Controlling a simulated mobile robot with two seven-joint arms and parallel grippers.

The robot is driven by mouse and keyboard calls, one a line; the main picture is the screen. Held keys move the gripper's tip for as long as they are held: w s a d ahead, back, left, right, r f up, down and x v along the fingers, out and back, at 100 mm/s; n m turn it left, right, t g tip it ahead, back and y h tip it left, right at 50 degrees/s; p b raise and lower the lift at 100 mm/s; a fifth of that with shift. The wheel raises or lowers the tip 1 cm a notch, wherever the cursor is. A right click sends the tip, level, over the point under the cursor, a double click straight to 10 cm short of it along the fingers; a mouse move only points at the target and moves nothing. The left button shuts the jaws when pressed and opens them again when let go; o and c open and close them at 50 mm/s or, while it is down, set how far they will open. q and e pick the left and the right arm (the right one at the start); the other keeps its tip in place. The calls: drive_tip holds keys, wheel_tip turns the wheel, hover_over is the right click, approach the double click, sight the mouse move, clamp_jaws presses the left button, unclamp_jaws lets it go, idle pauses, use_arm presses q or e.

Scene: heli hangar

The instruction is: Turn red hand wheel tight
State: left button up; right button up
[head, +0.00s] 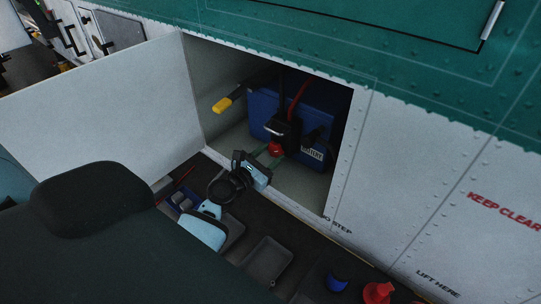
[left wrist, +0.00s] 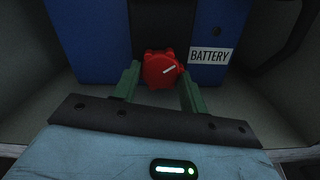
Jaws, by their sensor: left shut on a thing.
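The red hand wheel (head: 275,149) sits low on the front of the blue battery (head: 262,112), inside an open bay in the aircraft's side. In the left wrist view the hand wheel (left wrist: 160,69) has a lobed rim and a pale line pointing up and right. My left gripper (head: 273,157) reaches into the bay. In the left wrist view the green fingers of my left gripper (left wrist: 158,88) stand on both sides of the wheel and are shut on it. The wheel's back is hidden. My right gripper is not in view.
The open white door (head: 110,105) stands left of the bay. A yellow-ended connector (head: 222,104) hangs near the bay's left wall. Below the bay are a dark tray (head: 265,265), a blue cap (head: 337,281) and a red object (head: 378,292).

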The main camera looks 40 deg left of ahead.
use_arm(q)
drive_tip(key=m, duration=0.3)
drive_tip(key=shift+f, duration=0.1)
drive_tip(key=m+b, duration=0.1)
drive_tip(key=m, duration=0.1)
drive_tip(key=shift+m, duration=0.3)
drive_tip(key=m, duration=0.4)
drive_tip(key=shift+m, duration=0.3)
drive_tip(key=m, duration=0.3)
drive_tip(key=shift+r+m, duration=0.2)
drive_tip(key=shift+m, duration=0.1)
drive_tip(key=m, duration=0.3)
drive_tip(key=shift+m, duration=0.3)
drive_tip(key=m, duration=0.2)
drive_tip(key=shift+r+m, duration=0.1)
drive_tip(key=shift+m, duration=0.2)
drive_tip(key=m+p, duration=0.1)
drive_tip(key=m, duration=0.4)
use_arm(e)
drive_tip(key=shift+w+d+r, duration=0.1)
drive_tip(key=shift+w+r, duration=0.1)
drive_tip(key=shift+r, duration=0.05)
